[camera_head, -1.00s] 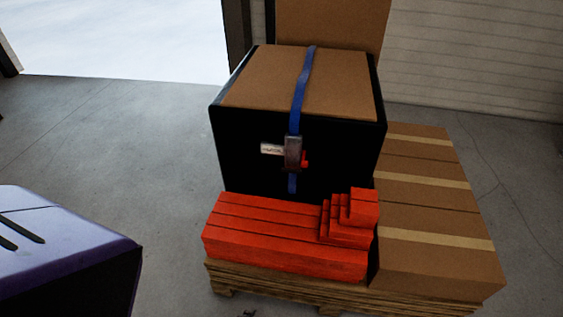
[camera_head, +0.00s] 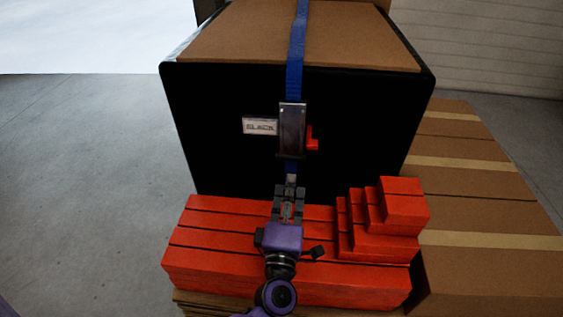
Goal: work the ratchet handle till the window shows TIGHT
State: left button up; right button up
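The ratchet (camera_head: 292,130), a grey metal body on a blue strap (camera_head: 298,45), sits on the front of a large black case (camera_head: 220,150). A red part (camera_head: 312,138) sticks out at its right side. A white window (camera_head: 260,126) left of the ratchet carries dark lettering that appears to read SLACK. My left gripper (camera_head: 291,181) is just below the ratchet, in front of the strap. Its fingertips look close together, with nothing seen held, and it hides the lower strap. Contact with the ratchet cannot be made out. My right gripper is not in view.
Red blocks (camera_head: 215,240) lie below the case, with a stepped red stack (camera_head: 400,205) at the right. Taped cardboard boxes (camera_head: 480,200) stand to the right. A wooden pallet (camera_head: 190,305) shows underneath. The floor at the left is open.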

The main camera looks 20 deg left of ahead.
aim_at(291, 160)
pick_arm(q)
jog(key=shift+n+y, duration=0.4)
jog(key=x, duration=0.6)
jog(key=shift+s+a+r, duration=0.1)
jog(key=shift+a+r, duration=0.1)
jog(key=shift+r, duration=0.05)
jog(key=shift+w+a+r, duration=0.1)
jog(key=shift+w+a, duration=0.1)
jog(key=shift+w, duration=0.5)
jog(key=shift+c, duration=0.8)
jog(key=c, duration=0.5)
grip_shut()
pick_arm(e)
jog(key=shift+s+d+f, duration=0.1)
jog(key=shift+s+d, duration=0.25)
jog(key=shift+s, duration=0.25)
